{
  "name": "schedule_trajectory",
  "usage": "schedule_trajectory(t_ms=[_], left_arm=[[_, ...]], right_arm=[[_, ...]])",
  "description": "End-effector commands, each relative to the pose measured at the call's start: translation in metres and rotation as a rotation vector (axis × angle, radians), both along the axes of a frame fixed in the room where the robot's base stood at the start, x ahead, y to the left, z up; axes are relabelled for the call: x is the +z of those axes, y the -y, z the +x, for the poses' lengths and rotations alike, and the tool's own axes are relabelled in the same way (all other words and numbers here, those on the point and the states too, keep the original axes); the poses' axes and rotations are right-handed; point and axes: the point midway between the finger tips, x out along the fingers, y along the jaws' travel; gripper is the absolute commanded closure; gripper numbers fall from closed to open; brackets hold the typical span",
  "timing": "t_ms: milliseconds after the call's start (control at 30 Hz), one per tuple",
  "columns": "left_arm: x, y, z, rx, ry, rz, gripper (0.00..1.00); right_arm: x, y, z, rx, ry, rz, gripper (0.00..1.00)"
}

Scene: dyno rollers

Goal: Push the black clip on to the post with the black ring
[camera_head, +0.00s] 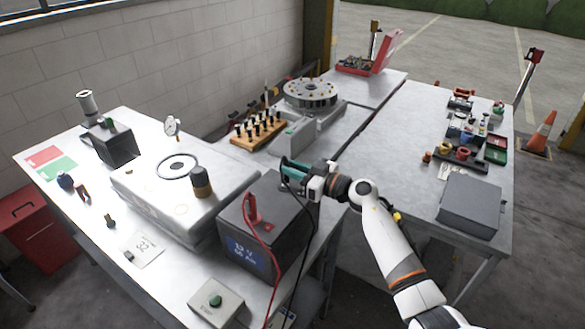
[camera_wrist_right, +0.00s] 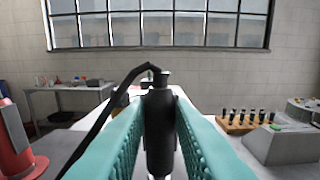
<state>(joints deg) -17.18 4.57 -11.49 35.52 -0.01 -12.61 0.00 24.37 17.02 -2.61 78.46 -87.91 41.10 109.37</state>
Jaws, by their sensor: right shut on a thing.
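My right gripper (camera_head: 290,167) has teal fingers and is shut on the black clip (camera_wrist_right: 159,130), seen upright between the fingers in the right wrist view. In the head view the clip is mostly hidden by the fingers. A black cable (camera_wrist_right: 105,115) arches from the clip's top and hangs beside the box in the head view. The gripper is above the back right part of the dark battery box (camera_head: 240,215). A red clip (camera_head: 254,211) stands upright on this box, with a red cable. I cannot make out the post with the black ring. My left gripper is not in view.
A wooden rack (camera_head: 258,132) of black-topped pieces and a round indexed plate (camera_head: 310,93) stand behind. A green-button box (camera_head: 215,302) is in front.

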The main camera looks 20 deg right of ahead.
Motion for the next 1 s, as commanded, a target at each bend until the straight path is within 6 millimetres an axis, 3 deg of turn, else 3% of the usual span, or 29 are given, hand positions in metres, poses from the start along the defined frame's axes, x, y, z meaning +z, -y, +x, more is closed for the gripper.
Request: schedule_trajectory(t_ms=[800, 833, 967, 1000], left_arm=[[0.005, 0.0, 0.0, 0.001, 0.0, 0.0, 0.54], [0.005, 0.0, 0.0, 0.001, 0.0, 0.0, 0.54], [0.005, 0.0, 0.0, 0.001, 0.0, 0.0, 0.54], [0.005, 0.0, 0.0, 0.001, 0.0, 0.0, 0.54]], right_arm=[[-0.012, 0.0, 0.0, 0.0, -0.001, 0.0, 1.0], [-0.011, 0.0, 0.0, 0.0, -0.001, 0.0, 0.75], [-0.011, 0.0, 0.0, 0.0, -0.001, 0.0, 0.54], [-0.011, 0.0, 0.0, 0.0, -0.001, -0.001, 0.54]])
